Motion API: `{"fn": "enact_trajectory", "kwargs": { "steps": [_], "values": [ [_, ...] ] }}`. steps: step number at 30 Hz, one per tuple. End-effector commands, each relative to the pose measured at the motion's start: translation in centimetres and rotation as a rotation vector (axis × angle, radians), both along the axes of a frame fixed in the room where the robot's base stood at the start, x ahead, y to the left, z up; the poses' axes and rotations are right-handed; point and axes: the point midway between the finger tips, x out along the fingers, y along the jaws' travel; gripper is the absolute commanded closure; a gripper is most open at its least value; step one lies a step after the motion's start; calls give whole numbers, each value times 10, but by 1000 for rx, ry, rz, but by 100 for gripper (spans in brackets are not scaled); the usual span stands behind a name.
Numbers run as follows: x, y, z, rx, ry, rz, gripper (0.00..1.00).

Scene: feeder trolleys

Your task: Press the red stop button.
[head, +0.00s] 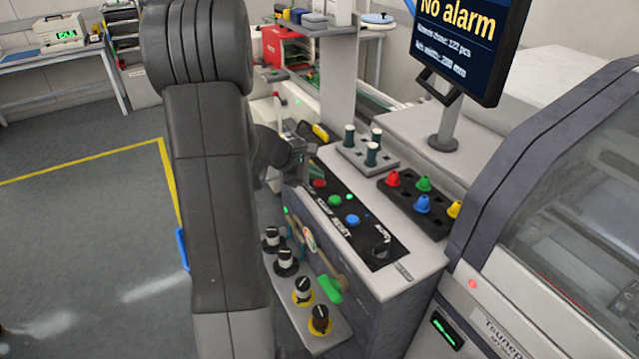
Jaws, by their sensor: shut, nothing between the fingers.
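The red stop button (319,184) is a small round button at the far left end of the black control panel (375,232). A green button (335,200) and a blue button (352,220) sit in the same row, with printed labels beside them. My gripper (301,160) is shut and empty, near the panel's far left corner, close to the red button. My arm hides part of it, and I cannot tell its exact height above the panel.
A rack of coloured pieces (418,208) and a grey block with dark green posts (366,157) stand on the cabinet top. A monitor (462,40) rises behind.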

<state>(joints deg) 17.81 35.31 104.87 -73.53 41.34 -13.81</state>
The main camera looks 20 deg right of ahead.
Motion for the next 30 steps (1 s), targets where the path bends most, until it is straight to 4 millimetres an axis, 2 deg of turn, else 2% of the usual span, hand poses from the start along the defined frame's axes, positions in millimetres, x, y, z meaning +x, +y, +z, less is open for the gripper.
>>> {"fn": "enact_trajectory", "kwargs": {
  "steps": [30],
  "values": [
    [0,0,-8,0,0,0,100]
  ]
}}
